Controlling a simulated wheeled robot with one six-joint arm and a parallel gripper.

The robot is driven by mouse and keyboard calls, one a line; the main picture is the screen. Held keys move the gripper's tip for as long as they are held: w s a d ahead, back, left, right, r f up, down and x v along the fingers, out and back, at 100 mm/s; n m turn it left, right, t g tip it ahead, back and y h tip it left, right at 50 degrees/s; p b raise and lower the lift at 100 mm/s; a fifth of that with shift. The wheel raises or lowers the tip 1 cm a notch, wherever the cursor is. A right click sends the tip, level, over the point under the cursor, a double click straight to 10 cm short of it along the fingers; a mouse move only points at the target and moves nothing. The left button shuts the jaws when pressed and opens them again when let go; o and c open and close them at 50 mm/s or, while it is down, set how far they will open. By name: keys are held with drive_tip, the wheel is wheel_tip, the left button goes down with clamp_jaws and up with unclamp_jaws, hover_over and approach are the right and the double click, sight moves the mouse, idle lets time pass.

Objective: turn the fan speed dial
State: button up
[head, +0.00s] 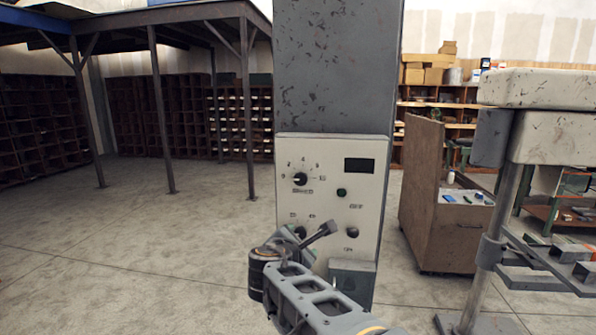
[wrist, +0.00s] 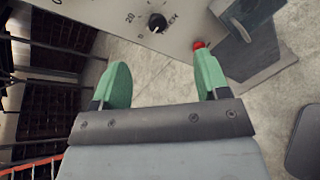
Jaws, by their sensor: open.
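The control panel (head: 330,200) is pale and set low on a grey column. Its upper-left dial (head: 300,179) is a black knob with a light pointer, ringed by numbers, with a blurred label below that may read "speed". A lower-left knob (head: 300,232) is partly covered by my arm, and a lower-right knob (head: 352,233) is clear. In the wrist view a black knob (wrist: 157,23) lies ahead of my gripper (wrist: 163,58), beyond its fingertips. The green fingers are apart and empty. I cannot tell which knob this is. My gripper is not clear in the head view.
A red button (wrist: 198,44) shows right at the right fingertip; contact is unclear. A grey box (head: 352,278) juts out below. A brown cabinet (head: 436,200) stands right; open floor (head: 130,240) lies left.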

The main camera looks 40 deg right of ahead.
sight(300, 179)
drive_tip(key=w+d+r+n+t+h+p, duration=0.15)
drive_tip(key=w+r+n+t, duration=0.25)
drive_tip(key=r+n, duration=0.5)
drive_tip(key=p+x, duration=0.3)
drive_tip(key=x, duration=1)
drive_tip(key=shift+w, duration=0.25)
drive_tip(key=shift+c, duration=0.2)
drive_tip(key=c, duration=0.8)
drive_tip(key=shift+c, duration=0.2)
